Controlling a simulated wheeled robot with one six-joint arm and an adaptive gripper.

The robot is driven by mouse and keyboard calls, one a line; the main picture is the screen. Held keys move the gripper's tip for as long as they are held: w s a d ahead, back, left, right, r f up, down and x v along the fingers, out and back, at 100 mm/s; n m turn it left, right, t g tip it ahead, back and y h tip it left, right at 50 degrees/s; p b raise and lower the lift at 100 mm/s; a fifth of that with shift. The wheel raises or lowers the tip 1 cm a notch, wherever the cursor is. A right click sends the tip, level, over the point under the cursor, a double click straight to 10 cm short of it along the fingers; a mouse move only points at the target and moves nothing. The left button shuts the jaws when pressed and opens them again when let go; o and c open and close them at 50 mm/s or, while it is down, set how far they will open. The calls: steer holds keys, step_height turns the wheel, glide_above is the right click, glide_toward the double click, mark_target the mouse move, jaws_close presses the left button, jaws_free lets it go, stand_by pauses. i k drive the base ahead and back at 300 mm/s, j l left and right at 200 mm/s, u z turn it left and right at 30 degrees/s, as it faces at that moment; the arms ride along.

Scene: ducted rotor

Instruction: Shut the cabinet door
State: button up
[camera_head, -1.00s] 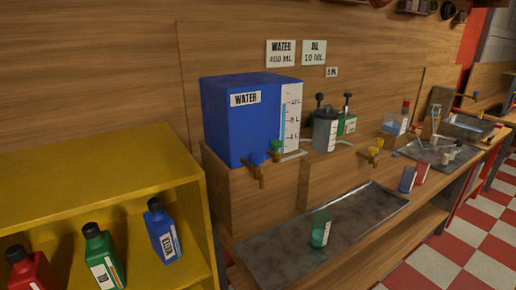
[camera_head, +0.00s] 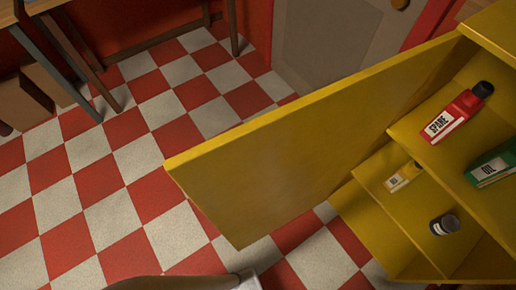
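The yellow cabinet (camera_head: 500,37) stands at the right of the head view, with its shelves exposed. Its yellow door (camera_head: 310,140) is wide open and swings out to the left over the floor. A red bottle labelled SPARE (camera_head: 455,117) and a green bottle labelled OIL (camera_head: 492,168) are on the upper shelf. A small yellow bottle (camera_head: 402,178) and a dark-capped jar (camera_head: 444,225) are lower down. My gripper does not show in this view.
The red and white checkered floor (camera_head: 140,170) is open left of the door. Table legs (camera_head: 65,65) and brown boxes (camera_head: 30,100) are at the upper left. A pale grey door panel (camera_head: 335,40) is behind the cabinet door.

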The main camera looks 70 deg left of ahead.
mark_target(250, 180)
steer(key=j+u, duration=0.35)
steer(key=k+j+u, duration=0.1)
steer(key=j+u, duration=0.25)
steer(key=j+z, duration=0.15)
steer(key=j, duration=0.25)
steer(key=k+j+z, duration=0.2)
steer(key=j, duration=0.2)
steer(key=i, duration=0.1)
